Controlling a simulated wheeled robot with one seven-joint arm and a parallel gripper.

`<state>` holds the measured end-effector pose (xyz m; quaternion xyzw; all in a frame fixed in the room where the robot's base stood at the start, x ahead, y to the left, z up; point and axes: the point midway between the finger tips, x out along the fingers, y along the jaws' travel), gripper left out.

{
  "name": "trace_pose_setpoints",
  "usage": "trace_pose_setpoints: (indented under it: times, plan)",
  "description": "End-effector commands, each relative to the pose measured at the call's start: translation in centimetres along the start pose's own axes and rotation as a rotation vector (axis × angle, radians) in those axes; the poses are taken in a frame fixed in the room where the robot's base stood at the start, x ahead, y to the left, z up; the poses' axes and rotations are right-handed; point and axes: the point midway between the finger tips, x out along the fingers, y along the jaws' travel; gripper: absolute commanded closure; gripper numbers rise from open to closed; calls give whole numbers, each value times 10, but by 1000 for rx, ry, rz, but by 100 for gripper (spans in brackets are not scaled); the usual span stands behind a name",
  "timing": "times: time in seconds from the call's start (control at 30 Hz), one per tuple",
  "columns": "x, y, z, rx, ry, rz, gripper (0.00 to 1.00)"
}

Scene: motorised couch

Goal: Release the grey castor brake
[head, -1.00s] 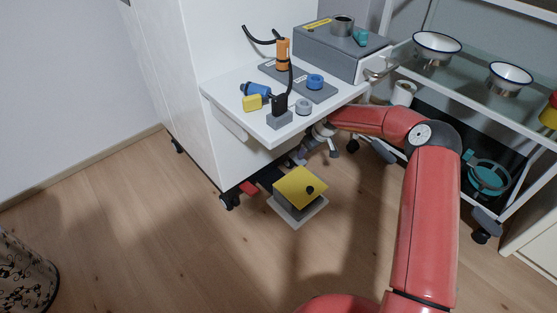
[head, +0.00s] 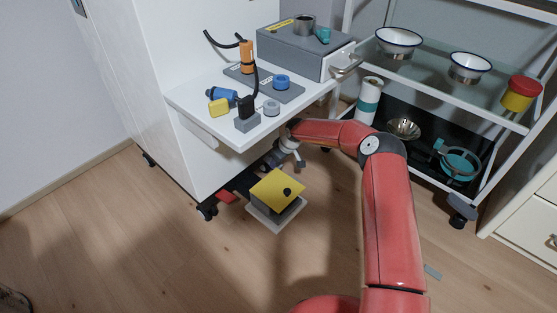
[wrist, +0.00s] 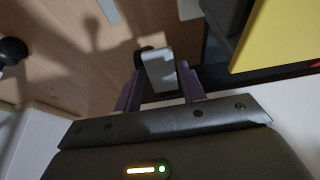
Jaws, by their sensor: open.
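My gripper (wrist: 158,84) is open in the wrist view, its two dark fingers pointing away from me. A light grey pedal (wrist: 158,66), which looks like the grey castor brake, shows between and just beyond the fingertips. A dark round wheel part shows behind it. I cannot tell whether the fingers touch the pedal or whether it is pressed down. In the head view my gripper is low under the white cabinet's shelf (head: 200,126), mostly hidden by shelf and arm. The grey brake there cannot be told clearly from the gripper parts.
A yellow-topped box (head: 272,187) stands on the floor beside my gripper. A red castor brake (head: 228,197) is at the cabinet's near castor (head: 207,211). The trolley with bowls (head: 398,41) has a grey-pedalled castor (head: 463,207) at right.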

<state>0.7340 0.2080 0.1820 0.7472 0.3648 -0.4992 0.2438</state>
Motion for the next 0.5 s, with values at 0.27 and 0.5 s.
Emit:
trace_pose_setpoints:
  times: [0.27,0.5]
  plan:
    - [0,0,0,0,0,0,97]
    - [0,0,0,0,0,0,100]
